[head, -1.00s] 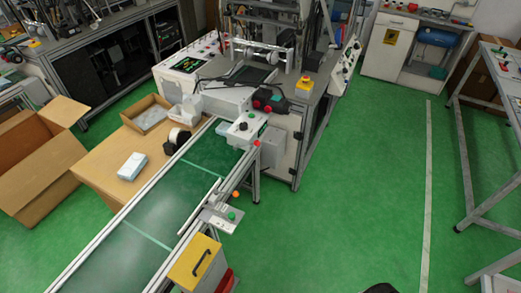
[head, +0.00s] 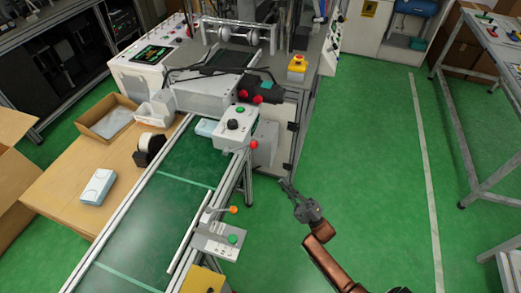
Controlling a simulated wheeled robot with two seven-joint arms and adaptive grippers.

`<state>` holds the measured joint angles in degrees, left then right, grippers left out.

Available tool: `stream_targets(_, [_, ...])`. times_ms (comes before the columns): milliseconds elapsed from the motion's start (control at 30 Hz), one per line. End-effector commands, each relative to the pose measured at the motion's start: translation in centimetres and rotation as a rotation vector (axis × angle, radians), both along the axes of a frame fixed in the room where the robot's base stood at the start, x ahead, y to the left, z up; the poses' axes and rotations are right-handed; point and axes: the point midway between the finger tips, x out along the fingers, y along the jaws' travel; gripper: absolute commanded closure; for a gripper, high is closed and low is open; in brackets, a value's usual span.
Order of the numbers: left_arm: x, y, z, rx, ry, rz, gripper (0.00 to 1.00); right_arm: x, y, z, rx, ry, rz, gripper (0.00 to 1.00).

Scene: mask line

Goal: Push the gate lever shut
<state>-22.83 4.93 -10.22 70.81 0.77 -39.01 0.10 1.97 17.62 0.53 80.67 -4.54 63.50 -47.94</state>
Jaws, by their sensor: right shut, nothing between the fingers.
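A lever with an orange knob (head: 233,210) sticks out to the right from a grey bracket (head: 218,240) on the conveyor's right side. A second knob, red (head: 253,145), sits at the control box by the machine; I cannot tell for certain which lever is the gate's, though the orange one sits by the bar. My right gripper (head: 288,185) is shut and empty, right of the orange knob and apart from it, over the green floor. My left gripper is not in view.
The conveyor (head: 140,225) runs up to the machine, with a pale blue pack (head: 207,128) near its far end. A control box (head: 237,127) stands beside the belt. A yellow box (head: 203,280) is at the bottom.

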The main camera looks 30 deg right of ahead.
Motion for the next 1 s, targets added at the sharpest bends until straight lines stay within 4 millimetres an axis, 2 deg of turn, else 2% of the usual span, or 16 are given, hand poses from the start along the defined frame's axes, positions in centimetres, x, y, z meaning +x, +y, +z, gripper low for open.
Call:
stream_targets(133, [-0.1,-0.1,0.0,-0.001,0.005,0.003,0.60,-0.3,0.5,1.2,-0.016,-0.052,0.005,1.00])
stream_targets(433, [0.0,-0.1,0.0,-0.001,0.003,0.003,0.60,0.1,1.0,1.3,-0.015,-0.050,0.014,1.00])
stream_targets(567, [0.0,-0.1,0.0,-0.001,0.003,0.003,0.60,0.6,1.3,2.0,-0.014,-0.052,0.014,1.00])
stream_targets(1000, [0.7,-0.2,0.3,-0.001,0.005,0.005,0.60,6.1,3.9,7.6,-0.014,-0.052,0.012,1.00])
